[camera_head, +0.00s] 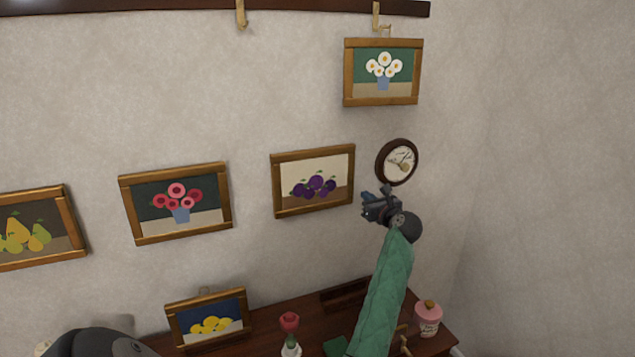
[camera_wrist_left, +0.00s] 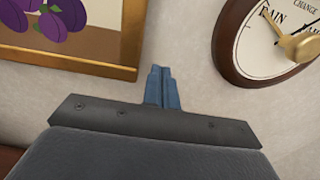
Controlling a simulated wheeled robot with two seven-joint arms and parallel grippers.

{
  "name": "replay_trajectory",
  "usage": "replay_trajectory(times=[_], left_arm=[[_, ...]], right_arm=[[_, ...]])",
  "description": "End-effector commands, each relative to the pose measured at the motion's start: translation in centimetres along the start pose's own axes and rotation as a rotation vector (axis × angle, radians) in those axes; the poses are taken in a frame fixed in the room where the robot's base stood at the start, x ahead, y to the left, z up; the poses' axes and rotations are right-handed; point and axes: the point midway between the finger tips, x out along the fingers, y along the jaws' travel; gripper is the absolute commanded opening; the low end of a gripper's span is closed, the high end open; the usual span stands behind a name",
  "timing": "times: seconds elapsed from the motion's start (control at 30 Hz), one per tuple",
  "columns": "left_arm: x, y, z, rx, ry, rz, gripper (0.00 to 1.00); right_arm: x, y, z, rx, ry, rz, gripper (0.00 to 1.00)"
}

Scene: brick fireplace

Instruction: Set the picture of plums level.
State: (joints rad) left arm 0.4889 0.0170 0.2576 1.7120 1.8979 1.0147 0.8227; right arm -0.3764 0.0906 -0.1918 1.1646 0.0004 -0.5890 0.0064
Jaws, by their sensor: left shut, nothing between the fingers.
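The picture of plums (camera_head: 313,150) hangs on the wall in a gold-brown frame. In the head view its top and bottom edges rise toward the right, as do those of the flower picture beside it, so I cannot tell its true tilt. My left gripper (camera_head: 372,203) is shut and empty, just right of the frame's lower right corner and apart from it in the picture. In the left wrist view the shut fingertips (camera_wrist_left: 161,75) lie right of the frame's lower corner (camera_wrist_left: 128,72), with bare wall showing between. Only that lower right part shows there. My right gripper is not in view.
Pink flowers (camera_head: 178,226), pears (camera_head: 35,245) and daisies (camera_head: 384,92) hang around. Below, a wooden shelf (camera_head: 265,318) holds a lemon picture, a rose and a pink jar.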

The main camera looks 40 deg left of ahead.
Motion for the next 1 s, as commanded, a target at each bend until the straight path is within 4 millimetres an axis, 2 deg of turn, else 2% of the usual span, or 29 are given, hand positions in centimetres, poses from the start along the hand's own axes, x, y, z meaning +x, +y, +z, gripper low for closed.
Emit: replay_trajectory(times=[0.7,1.0], left_arm=[[-5.6,0.0,-0.1,0.0,0.001,0.0,0.0],[-6.0,0.0,0.0,0.001,-0.001,0.0,0.0]], right_arm=[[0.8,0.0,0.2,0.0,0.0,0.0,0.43],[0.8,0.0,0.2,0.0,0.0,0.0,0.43]])
